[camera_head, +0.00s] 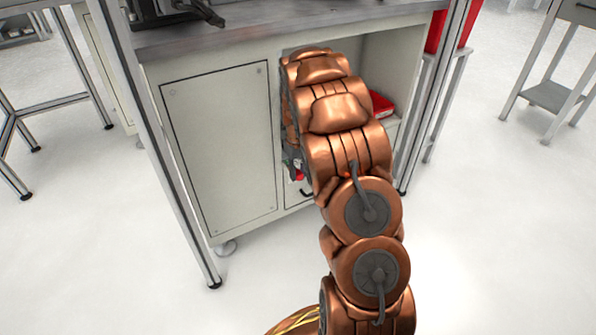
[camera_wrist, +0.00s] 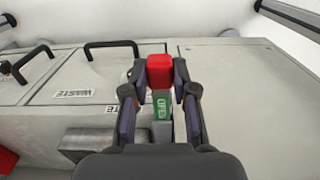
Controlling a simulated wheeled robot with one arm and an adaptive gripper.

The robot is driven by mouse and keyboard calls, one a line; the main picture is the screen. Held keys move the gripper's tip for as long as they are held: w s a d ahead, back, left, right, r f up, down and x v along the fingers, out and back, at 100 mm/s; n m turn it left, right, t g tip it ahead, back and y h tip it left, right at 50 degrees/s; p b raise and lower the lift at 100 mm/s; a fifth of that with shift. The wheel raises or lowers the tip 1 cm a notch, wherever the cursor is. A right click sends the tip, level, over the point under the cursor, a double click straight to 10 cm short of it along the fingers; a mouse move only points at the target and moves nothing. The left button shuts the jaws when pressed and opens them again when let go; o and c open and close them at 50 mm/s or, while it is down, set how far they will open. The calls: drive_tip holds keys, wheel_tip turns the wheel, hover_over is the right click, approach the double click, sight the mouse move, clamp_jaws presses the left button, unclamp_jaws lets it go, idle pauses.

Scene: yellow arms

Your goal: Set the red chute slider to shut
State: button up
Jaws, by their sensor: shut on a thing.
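The red chute slider (camera_wrist: 159,70) is a small red block on the cabinet front, in the upper middle of the wrist view. My gripper (camera_wrist: 159,82) is shut on it, with one dark finger on each side. A green label reading OPEN (camera_wrist: 161,106) shows uncovered just below the red block, between the fingers. No shut marking is visible. In the head view my copper-coloured arm reaches down to the cabinet front and hides most of the gripper and the slider.
The wrist view shows panels with black handles (camera_wrist: 112,46) and a WASTE label (camera_wrist: 73,95), plus a grey block (camera_wrist: 88,144) left of my gripper. In the head view, a closed cabinet door (camera_head: 222,145) is left of my arm and a red box (camera_head: 381,105) sits on the shelf.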

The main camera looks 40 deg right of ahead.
clamp_jaws()
drive_tip(key=shift+w+r+p, duration=0.2)
drive_tip(key=shift+w+p, duration=0.6)
drive_tip(key=shift+p, duration=0.05)
drive_tip(key=shift+w+d+f+p, duration=0.15)
drive_tip(key=shift+w+p, duration=0.2)
drive_tip(key=shift+w, duration=0.25)
drive_tip(key=o, duration=0.8)
unclamp_jaws()
